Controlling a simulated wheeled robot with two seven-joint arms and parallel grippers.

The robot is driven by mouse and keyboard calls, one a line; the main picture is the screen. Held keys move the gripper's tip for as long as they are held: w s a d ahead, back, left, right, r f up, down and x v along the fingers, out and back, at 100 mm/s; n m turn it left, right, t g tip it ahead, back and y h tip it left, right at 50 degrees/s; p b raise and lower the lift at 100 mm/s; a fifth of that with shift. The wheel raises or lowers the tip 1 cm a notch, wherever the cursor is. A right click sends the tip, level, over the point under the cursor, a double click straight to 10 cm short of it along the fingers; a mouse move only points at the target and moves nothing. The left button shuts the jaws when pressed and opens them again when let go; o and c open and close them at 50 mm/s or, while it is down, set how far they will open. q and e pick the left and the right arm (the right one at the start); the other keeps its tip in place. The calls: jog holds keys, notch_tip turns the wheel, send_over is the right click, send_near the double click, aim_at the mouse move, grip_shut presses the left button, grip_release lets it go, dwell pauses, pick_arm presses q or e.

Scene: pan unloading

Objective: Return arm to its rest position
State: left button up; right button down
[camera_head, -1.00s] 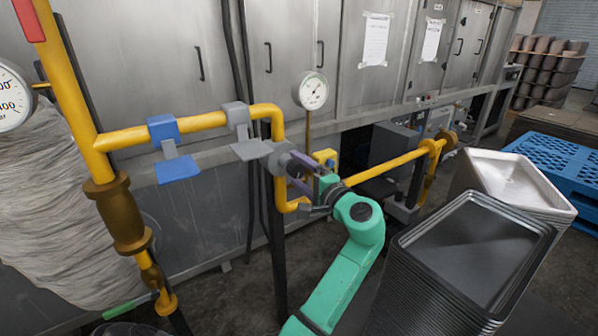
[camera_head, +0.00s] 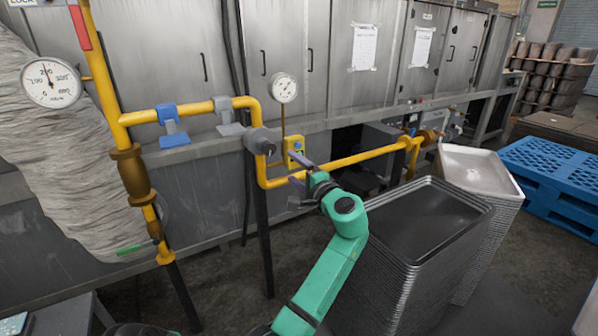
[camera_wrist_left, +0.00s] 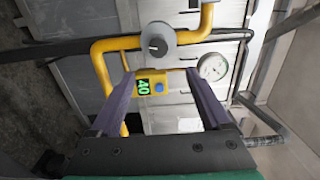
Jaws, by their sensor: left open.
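My left gripper (camera_head: 298,172), on the green arm, is open and empty in front of the yellow pipe (camera_head: 357,159) in the head view. In the left wrist view, its two purple fingers (camera_wrist_left: 160,76) stand wide apart. A small yellow box (camera_head: 295,152) with a display and a blue button shows beyond and between the fingers; in the left wrist view this box (camera_wrist_left: 153,85) reads 40. A round grey knob (camera_head: 262,141) sits on the pipe, left of the gripper and apart from it. My right gripper is not in view.
A stack of dark trays (camera_head: 405,262) stands close right of my arm, with a paler tray stack (camera_head: 482,172) behind it. A blue pallet (camera_head: 545,168) lies farther right. Gauges (camera_head: 284,87) and metal cabinets (camera_head: 300,45) line the back. Floor shows at the lower right.

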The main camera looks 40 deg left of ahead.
pick_arm(q)
jog(key=shift+w+a+f, duration=0.1)
jog(key=shift+a+f, duration=0.05)
jog(key=shift+a, duration=0.15)
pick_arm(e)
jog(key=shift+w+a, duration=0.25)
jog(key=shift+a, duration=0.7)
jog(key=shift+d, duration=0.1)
